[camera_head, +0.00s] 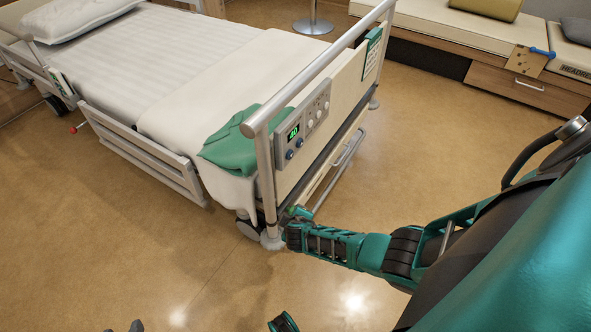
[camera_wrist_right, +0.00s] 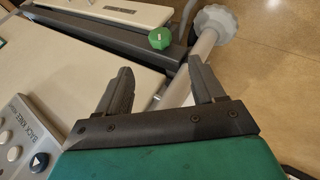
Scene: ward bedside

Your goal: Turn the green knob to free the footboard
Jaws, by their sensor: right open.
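The green knob (camera_wrist_right: 160,38) shows in the right wrist view, beside a dark rail low on the bed's foot end. It carries a small pale mark. My right gripper (camera_wrist_right: 159,65) is open and empty, its two dark fingers apart. The knob appears just beyond the fingertips, between them in the picture, and clear of both. In the head view my right arm reaches to the near lower corner of the footboard (camera_head: 349,84); the jaws are hard to make out there. Small grey tips at the bottom edge may be my left gripper (camera_head: 124,328); most is cut off.
A control panel (camera_head: 309,120) with a green display is on the footboard; its buttons (camera_wrist_right: 22,143) also show in the wrist view. A pale post with a grey ribbed end (camera_wrist_right: 213,20) stands beside the knob. A green cloth (camera_head: 232,143) lies on the bed. Floor left is clear.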

